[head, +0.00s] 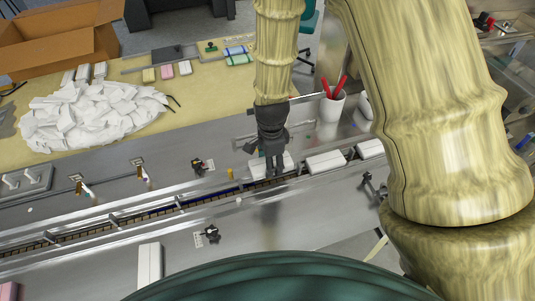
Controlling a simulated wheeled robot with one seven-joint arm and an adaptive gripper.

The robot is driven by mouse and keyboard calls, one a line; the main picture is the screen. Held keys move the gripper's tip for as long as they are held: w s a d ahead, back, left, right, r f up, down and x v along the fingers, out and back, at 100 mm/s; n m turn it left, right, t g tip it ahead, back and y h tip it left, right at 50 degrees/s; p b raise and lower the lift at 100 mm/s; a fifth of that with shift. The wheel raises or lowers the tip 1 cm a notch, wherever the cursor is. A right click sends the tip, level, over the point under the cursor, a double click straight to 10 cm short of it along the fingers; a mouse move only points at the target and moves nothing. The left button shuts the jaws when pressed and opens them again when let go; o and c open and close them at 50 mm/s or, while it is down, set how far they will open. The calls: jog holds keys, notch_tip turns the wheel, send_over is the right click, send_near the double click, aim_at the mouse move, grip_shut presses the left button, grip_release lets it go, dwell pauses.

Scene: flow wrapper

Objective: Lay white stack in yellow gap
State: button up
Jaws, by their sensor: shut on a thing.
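My gripper (273,170) points down over the conveyor channel (120,220) and is shut on a white stack (257,168), whose ends show on both sides of the fingers. The stack is at or just above the channel; I cannot tell if it touches. A small yellow marker (229,173) stands at the channel's far side, left of my gripper. Two more white stacks (325,162) (370,148) lie in line in the channel to the right. I cannot make out clearly which gap is yellow.
The channel left of my gripper looks empty, crossed by dividers. A white block (150,266) lies in front of it. Small black fittings (207,235) stand along both sides.

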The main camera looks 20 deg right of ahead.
jog(key=shift+s+f+b, duration=0.2)
jog(key=shift+s+b, duration=0.15)
jog(key=shift+s, duration=0.25)
jog(key=f, duration=0.1)
jog(key=w+f+b, duration=0.1)
jog(key=shift+w+f, duration=0.1)
jog(key=shift+f, duration=0.2)
jog(key=shift+f+b, duration=0.3)
jog(key=shift+b, duration=0.2)
jog(key=shift+s+f+b, duration=0.4)
jog(key=shift+b, duration=0.05)
jog(key=shift+w+f+b, duration=0.15)
jog(key=shift+f+b, duration=0.2)
jog(key=shift+f, duration=0.55)
jog(key=o, duration=0.9)
jog(key=shift+f, duration=0.1)
jog(key=shift+c, duration=0.2)
